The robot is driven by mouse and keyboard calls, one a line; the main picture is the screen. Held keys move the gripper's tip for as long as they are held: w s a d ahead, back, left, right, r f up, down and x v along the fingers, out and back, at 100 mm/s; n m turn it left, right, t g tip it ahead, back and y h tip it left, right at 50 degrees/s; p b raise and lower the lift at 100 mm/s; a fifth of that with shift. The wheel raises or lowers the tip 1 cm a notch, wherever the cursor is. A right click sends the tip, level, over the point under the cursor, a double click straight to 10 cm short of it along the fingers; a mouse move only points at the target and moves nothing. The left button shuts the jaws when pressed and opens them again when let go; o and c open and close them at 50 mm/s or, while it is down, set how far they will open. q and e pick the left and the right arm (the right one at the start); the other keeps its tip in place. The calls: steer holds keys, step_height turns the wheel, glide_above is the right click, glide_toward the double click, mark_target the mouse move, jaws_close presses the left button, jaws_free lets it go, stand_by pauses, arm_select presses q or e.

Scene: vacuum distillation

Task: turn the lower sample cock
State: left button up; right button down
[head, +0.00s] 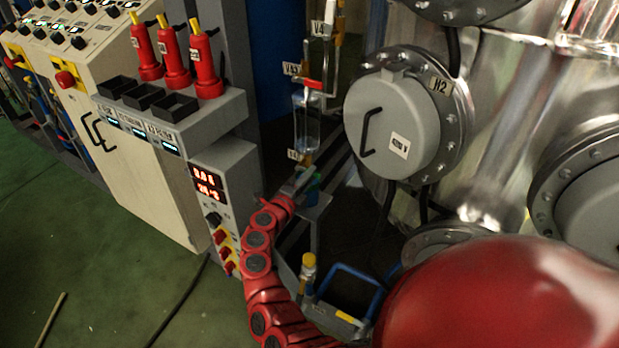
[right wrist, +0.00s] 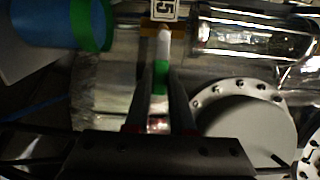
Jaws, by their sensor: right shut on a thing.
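The lower sample cock has a handle (right wrist: 161,72) that is green with a white end, in the right wrist view beside a tag (right wrist: 164,9) reading 5. My right gripper (right wrist: 162,82) has its two dark fingers on either side of this handle, shut on it. In the head view my right gripper (head: 297,183) is just below the glass receiver (head: 306,122), by a small tag (head: 293,155). The handle itself is hidden or too small to tell there. A red-handled cock (head: 312,84) sits above the receiver. My left gripper is not in view.
A blue container with a green rim (right wrist: 60,22) is close to the gripper. A grey control box (head: 222,205) stands left of my arm. A steel vessel with a flanged port (head: 392,118) is to the right.

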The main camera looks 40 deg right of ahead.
steer(key=shift+f, duration=0.1)
steer(key=c, duration=0.8)
jaws_free()
steer(key=shift+o, duration=0.2)
steer(key=shift+a, duration=0.1)
steer(key=b+v, duration=0.1)
steer(key=v, duration=1.6)
steer(key=shift+b, duration=0.3)
steer(key=shift+s+a, duration=0.1)
